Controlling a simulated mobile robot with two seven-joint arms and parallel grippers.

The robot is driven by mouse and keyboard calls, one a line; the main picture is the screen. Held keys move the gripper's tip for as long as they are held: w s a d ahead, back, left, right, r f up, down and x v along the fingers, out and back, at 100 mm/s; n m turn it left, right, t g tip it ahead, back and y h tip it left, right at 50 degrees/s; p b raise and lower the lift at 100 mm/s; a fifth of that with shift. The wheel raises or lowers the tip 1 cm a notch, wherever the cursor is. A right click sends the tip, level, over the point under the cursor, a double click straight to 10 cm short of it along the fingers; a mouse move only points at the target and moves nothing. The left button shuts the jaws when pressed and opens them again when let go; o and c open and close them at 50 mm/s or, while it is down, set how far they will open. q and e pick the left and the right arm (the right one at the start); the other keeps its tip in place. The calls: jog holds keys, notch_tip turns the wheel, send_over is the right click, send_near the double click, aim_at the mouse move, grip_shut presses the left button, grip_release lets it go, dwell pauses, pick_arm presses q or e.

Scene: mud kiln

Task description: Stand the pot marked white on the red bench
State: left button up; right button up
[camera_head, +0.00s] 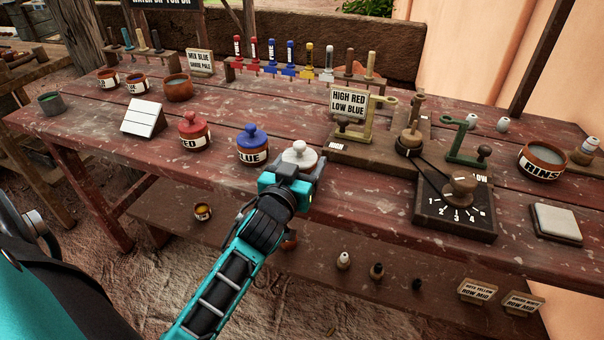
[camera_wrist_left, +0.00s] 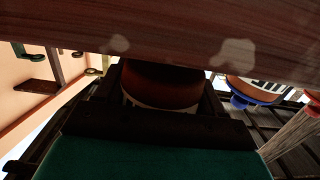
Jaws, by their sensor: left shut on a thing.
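The white-lidded pot (camera_head: 299,152) is at the front edge of the red bench (camera_head: 385,205), right of the blue-lidded pot. My left gripper (camera_head: 298,166) is shut on it from the front and hides its lower body and any label. In the left wrist view the pot (camera_wrist_left: 160,88) sits between the two dark fingers, and the bench edge (camera_wrist_left: 180,38) cuts across the top. I cannot tell whether the pot's base touches the bench. My right gripper is not in view.
The blue-lidded pot (camera_head: 253,144) and red-lidded pot (camera_head: 194,133) stand left of the gripper. A dial box (camera_head: 455,208), stands with signs and a RINS bowl (camera_head: 541,161) fill the right side. A lower shelf (camera_head: 400,262) holds small bottles. Bare bench shows behind the pots.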

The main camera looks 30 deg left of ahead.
pick_arm(q)
jog(key=shift+f, duration=1)
jog(key=o, duration=1.2)
jog(key=shift+r, duration=0.1)
